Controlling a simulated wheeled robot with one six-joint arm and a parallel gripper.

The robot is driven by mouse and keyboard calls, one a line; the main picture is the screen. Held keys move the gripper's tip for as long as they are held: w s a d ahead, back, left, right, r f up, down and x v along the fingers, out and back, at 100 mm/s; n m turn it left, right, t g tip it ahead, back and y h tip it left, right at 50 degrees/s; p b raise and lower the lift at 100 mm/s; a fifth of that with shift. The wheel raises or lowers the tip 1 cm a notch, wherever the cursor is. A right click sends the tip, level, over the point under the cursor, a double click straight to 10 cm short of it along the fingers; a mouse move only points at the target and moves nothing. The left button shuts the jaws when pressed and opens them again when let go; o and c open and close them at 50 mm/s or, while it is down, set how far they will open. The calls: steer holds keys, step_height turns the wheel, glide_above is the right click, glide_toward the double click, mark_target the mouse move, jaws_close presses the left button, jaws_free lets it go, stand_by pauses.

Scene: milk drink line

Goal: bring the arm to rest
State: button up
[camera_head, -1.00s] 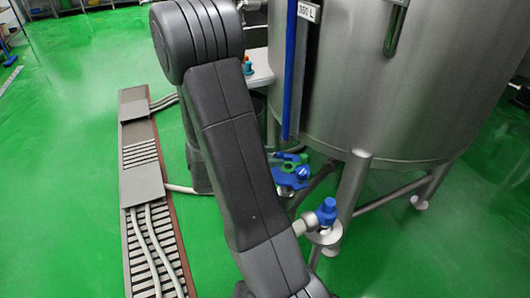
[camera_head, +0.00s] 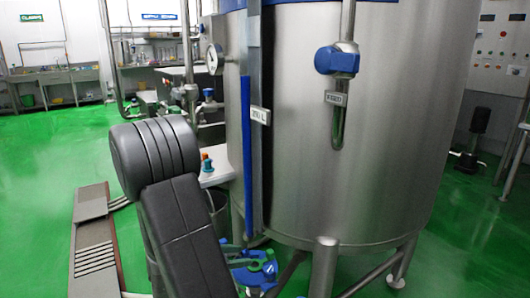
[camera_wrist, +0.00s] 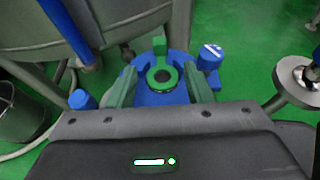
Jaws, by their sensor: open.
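In the wrist view, my gripper (camera_wrist: 160,90) shows two green fingers spread apart, above the dark wrist housing. It is open. A blue fitting (camera_wrist: 155,98) with a green ring around a dark round centre shows between the fingers; I cannot tell whether they touch it. In the head view, my dark grey arm (camera_head: 178,205) runs down from its upper joint past the bottom edge, beside the steel tank (camera_head: 385,140). A blue and green part (camera_head: 262,268) is low under the tank; I cannot tell whether my gripper is part of it.
A tank leg (camera_head: 325,265) and a small table (camera_head: 215,176) stand near my arm. In the wrist view, a blue-capped part (camera_wrist: 210,57) and a round metal disc (camera_wrist: 298,85) are close on the right.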

mark_target(267, 254)
steer(key=b+x, duration=0.2)
steer(key=x, duration=0.9)
steer(key=shift+d+b, duration=0.15)
steer(key=shift+b, duration=0.25)
steer(key=p+v, duration=0.4)
steer(key=v, duration=1)
steer(key=b+x, duration=0.4)
steer(key=x, duration=0.9)
steer(key=shift+w+d+f, duration=0.1)
steer(key=shift+d+f, duration=0.1)
steer(key=shift+f, duration=0.05)
steer(key=w+r+n+t+y+p, duration=0.1)
steer(key=w+r+p, duration=0.3)
steer(key=r+p, duration=0.7)
steer(key=shift+d+r+n+t, duration=0.15)
steer(key=shift+r+n+t, duration=0.3)
steer(key=shift+r, duration=1.1)
